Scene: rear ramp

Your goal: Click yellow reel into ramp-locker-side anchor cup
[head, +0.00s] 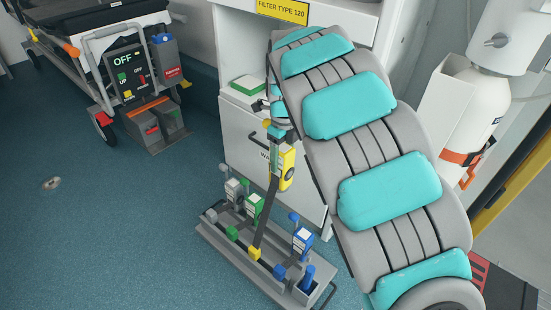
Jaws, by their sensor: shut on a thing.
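The yellow reel (289,170) hangs in front of the white locker, above the reel rack. My gripper (276,145) points down at its upper left and is shut on it; my arm partly hides the grip. A dark strap (265,215) runs from the reel down to a yellow end piece (254,253) at the rack. A round metal floor fitting (50,183) lies in the blue floor at the left. I cannot tell whether it is the ramp-locker-side anchor cup.
The grey rack (215,240) holds a grey reel (233,190), a green reel (254,207) and a blue reel (303,242). A wheeled stretcher (95,45) and a control box (130,75) stand at upper left. A white cylinder (462,110) is at right. The left floor is clear.

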